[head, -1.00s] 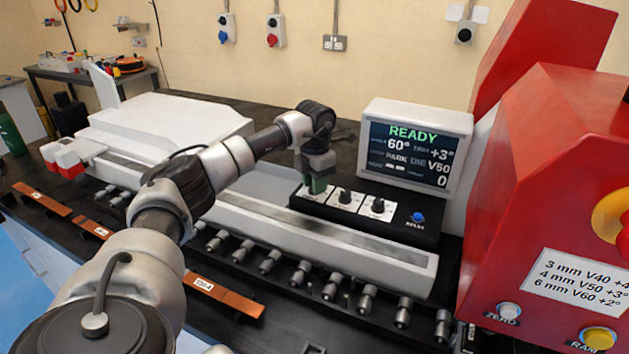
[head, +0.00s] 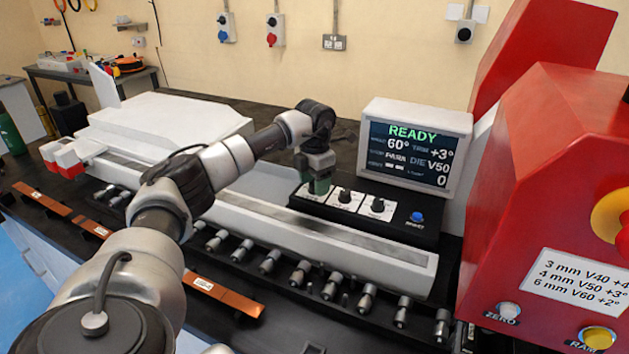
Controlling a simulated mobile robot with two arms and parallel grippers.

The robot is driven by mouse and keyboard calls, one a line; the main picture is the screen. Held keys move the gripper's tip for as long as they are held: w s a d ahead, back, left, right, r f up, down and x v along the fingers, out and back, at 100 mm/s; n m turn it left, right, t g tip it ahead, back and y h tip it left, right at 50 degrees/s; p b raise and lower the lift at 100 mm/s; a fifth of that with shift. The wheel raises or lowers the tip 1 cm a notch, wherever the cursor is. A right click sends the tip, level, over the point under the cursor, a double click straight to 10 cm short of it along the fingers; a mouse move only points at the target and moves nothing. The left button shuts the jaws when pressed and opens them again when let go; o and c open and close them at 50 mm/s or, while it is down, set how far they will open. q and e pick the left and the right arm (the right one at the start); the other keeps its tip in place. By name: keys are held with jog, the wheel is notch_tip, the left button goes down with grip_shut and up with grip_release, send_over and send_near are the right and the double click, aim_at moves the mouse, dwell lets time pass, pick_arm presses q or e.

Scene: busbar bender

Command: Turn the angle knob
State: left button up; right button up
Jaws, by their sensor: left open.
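The black control box (head: 392,232) stands on the machine bed and carries a row of knobs on white plates. The middle knob (head: 345,195) and the right knob (head: 377,206) show clearly. My left gripper (head: 318,186) points down over the leftmost knob's plate (head: 303,195) and hides that knob; its jaws are open, and whether they touch the knob cannot be told. The display (head: 415,152) reads READY, 60°, trim +3°, die V50 and 0. My right gripper is not in view.
A blue button (head: 416,217) sits at the box's right end. The red machine housing (head: 545,200) with ZERO and yellow buttons stands at right. Several metal rollers (head: 330,286) line the front. Copper bars (head: 226,296) lie at front left.

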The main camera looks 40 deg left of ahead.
pick_arm(q)
jog(key=shift+r, duration=0.55)
notch_tip(320, 180, up, 10)
jog(key=b, duration=0.2)
jog(key=shift+f, duration=0.15)
